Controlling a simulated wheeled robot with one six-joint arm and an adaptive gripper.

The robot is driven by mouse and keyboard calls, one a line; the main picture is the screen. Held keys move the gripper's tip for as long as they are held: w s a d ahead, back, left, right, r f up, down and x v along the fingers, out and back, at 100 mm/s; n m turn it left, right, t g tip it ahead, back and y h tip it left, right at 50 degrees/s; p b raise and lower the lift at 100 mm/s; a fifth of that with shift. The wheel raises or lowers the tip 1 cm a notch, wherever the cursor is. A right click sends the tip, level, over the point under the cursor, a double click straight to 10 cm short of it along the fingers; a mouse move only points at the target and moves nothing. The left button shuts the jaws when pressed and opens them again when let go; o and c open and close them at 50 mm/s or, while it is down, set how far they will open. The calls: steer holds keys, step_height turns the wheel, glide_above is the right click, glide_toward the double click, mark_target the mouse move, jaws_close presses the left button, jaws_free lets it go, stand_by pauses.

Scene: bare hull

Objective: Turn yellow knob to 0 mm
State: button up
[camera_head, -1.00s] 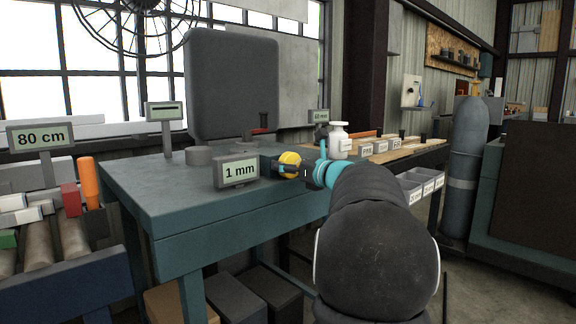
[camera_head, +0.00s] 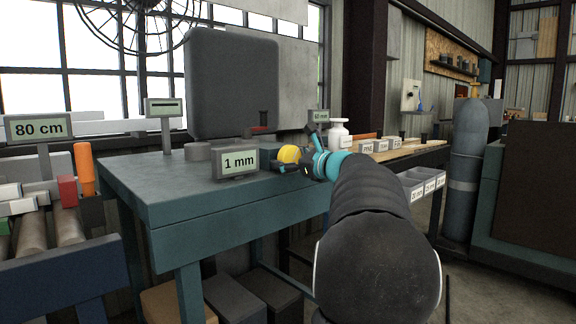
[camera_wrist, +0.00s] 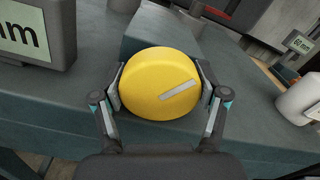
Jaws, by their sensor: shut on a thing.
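The yellow knob (camera_wrist: 150,85) fills the middle of the wrist view, with a pale pointer line slanting up to the right. It also shows in the head view (camera_head: 289,154), partly behind my gripper. My gripper (camera_wrist: 160,92) has one finger on each side of the knob and is shut on it. In the head view my gripper (camera_head: 291,162) reaches the knob from the right. A small display (camera_head: 239,162) left of the knob reads "1 mm".
A white jar (camera_head: 339,134) stands right of my gripper, close by; it shows at the right edge of the wrist view (camera_wrist: 300,98). A "60 mm" display (camera_head: 319,116) stands behind. An "80 cm" display (camera_head: 39,128) is at the left. The table's front left is clear.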

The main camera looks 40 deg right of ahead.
steer(key=shift+n+b, duration=0.3)
steer(key=shift+n, duration=0.3)
steer(key=o, duration=1.2)
steer(key=shift+w, duration=0.1)
